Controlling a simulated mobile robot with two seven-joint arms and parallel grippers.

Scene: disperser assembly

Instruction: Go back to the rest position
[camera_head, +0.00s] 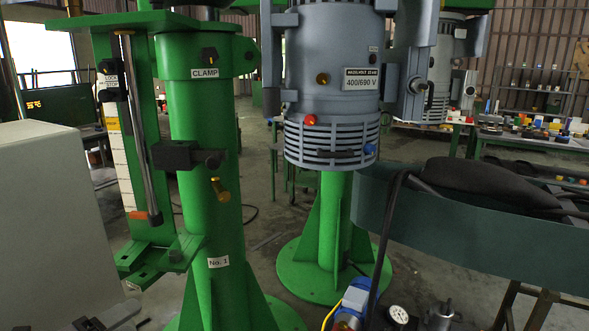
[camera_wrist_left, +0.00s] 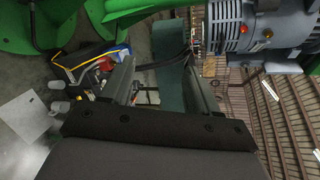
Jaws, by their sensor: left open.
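My left gripper (camera_wrist_left: 159,68) is open in the left wrist view, its two dark fingers apart. I see nothing held between them, and a dark green tray shows beyond the gap. My right gripper is in neither view.
A grey motor unit (camera_head: 330,70) on a green pedestal (camera_head: 335,215) stands in the centre. The dark green tray (camera_head: 480,232) with a black item juts in from the right. A blue and red device (camera_head: 355,300) and a gauge (camera_head: 398,314) are at the bottom. Shelves stand behind.

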